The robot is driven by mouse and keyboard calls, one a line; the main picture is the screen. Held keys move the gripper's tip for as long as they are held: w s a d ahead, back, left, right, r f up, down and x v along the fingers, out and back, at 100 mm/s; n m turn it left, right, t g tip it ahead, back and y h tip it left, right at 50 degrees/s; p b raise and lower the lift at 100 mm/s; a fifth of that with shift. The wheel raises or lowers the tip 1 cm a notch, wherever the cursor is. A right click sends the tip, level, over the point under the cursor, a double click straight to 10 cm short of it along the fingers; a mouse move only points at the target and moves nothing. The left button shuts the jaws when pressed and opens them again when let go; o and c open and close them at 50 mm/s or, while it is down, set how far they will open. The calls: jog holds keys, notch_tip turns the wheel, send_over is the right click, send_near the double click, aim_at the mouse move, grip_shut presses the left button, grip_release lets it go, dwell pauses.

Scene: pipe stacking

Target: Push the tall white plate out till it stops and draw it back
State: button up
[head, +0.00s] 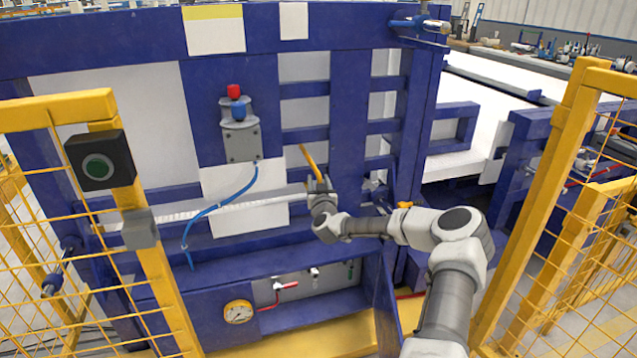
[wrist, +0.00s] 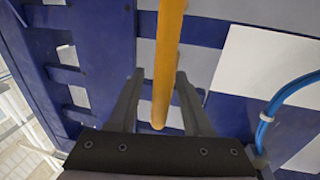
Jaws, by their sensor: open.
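My gripper (head: 319,186) is open in front of the blue frame, right of the centre panel. A yellow bar (head: 308,158) rises at a tilt just above its fingers. In the wrist view the yellow bar (wrist: 168,45) runs between the two spread fingers (wrist: 160,77), with gaps on both sides. Tall white sheeting (head: 110,125) shows behind the blue frame at the left, and through openings nearer the gripper. I cannot tell which white piece is the tall plate, or whether the yellow bar is joined to it.
A grey box with red and blue caps (head: 238,125) and a blue hose (head: 215,207) are left of my gripper. Yellow mesh fences stand at left (head: 60,104) and right (head: 560,150). A gauge (head: 238,312) and red-handled valve (head: 285,287) sit low on the frame.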

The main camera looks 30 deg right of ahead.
jog(key=shift+c, duration=0.2)
grip_shut()
dwell(1.2)
